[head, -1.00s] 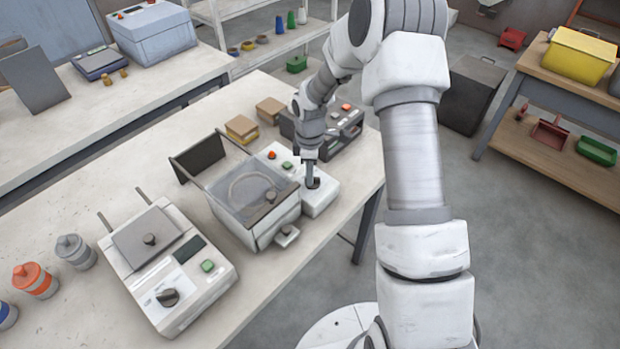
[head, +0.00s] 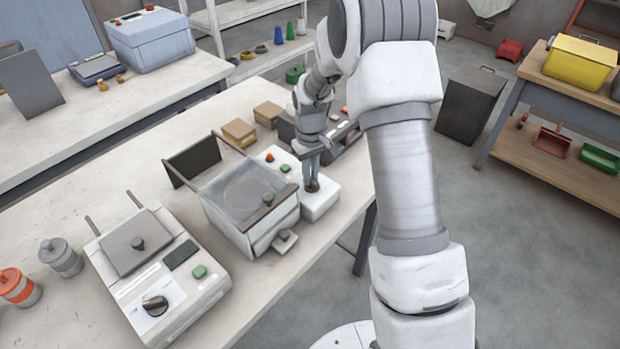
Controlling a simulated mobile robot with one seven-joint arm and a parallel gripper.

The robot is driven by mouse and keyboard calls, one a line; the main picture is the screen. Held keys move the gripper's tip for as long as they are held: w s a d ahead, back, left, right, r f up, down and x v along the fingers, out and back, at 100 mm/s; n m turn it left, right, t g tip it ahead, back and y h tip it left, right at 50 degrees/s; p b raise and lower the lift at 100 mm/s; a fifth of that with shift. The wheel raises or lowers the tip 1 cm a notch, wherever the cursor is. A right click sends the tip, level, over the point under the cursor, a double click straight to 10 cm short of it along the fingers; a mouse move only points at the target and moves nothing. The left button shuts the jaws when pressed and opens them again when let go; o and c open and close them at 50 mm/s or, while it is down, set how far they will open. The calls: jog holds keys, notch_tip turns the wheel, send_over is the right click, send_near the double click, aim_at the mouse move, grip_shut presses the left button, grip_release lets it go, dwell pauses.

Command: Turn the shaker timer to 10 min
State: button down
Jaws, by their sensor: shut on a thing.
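The shaker (head: 252,196) is a box with a clear lid on the bench, with a white control panel (head: 322,206) at its right side. The panel carries a red button (head: 269,157), a green button (head: 285,169) and the dark timer knob (head: 313,187). My gripper (head: 312,182) points down over the panel and is shut on the timer knob. The fingers cover much of the knob, so its pointer and the scale marks cannot be read.
A second white device with a dark knob (head: 155,305) and green button stands at the front left. A dark grey unit (head: 345,142) with a red button is close behind my gripper. Small cardboard boxes (head: 239,132) lie behind the shaker. Jars stand far left.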

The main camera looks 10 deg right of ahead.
aim_at(312, 178)
jog(key=m+b, duration=0.1)
jog(key=m, duration=0.3)
jog(key=shift+d+m, duration=0.1)
jog(key=shift+m, duration=0.2)
jog(key=shift+d+m, duration=0.15)
jog(key=shift+m, duration=1.75)
jog(key=c, duration=0.9)
grip_release()
jog(key=shift+r, duration=0.15)
jog(key=shift+r, duration=8.6)
